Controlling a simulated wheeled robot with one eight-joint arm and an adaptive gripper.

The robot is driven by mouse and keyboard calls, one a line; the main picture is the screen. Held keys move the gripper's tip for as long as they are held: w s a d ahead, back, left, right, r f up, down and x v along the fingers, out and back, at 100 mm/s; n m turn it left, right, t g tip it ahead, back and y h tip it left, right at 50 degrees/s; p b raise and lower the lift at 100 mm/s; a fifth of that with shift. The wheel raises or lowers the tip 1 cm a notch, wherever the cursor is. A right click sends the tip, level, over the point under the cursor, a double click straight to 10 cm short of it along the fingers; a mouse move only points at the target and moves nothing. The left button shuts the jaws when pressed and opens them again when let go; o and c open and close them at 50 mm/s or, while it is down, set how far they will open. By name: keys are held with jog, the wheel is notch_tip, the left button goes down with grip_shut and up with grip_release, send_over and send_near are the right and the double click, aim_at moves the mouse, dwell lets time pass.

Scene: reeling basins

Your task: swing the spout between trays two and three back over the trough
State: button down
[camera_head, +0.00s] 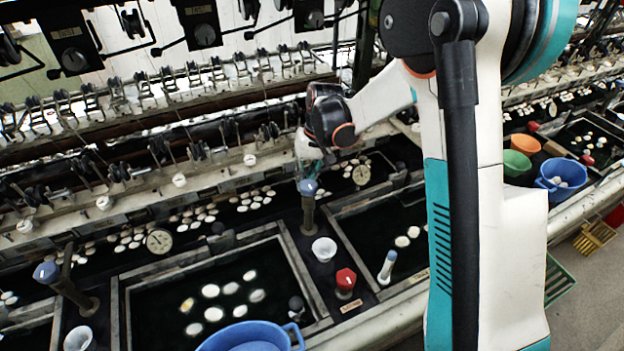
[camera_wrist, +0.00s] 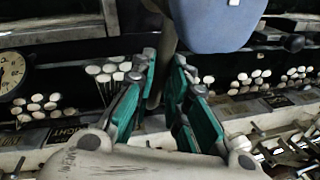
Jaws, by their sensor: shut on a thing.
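The spout (camera_head: 308,208) is a dark upright post with a blue cap. It stands on the divider between a tray of cocoons (camera_head: 121,300) and the tray to its right (camera_head: 337,220). My gripper (camera_head: 309,168) is at its top, partly hidden by my wrist. In the wrist view my teal-padded fingers (camera_wrist: 165,75) are closed about a grey-brown tube of the spout, with the blue cap (camera_wrist: 215,22) just beyond. Which way the outlet points is hard to tell. The trough (camera_head: 225,222), dark and holding cocoons, runs behind the trays.
Another blue-capped spout (camera_head: 68,285) stands at left. A white cup (camera_head: 324,249), a red knob (camera_head: 345,280) and a pale blue-topped bottle (camera_head: 387,266) stand near the trays. A blue basin (camera_head: 251,336) is in front. Reeling machinery (camera_head: 150,95) lines the back.

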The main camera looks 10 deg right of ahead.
jog(key=shift+a+n, duration=0.8)
jog(key=shift+n, duration=0.5)
jog(key=c, duration=1.6)
grip_release()
jog(key=shift+o, duration=0.2)
jog(key=shift+w+d+r, duration=0.1)
jog(key=shift+d+r, duration=0.1)
jog(key=shift+r, duration=1)
jog(key=shift+d+r, duration=0.25)
jog(key=shift+r, duration=1)
jog(key=shift+w+d+r, duration=0.1)
jog(key=shift+d+r, duration=0.1)
jog(key=shift+r, duration=1)
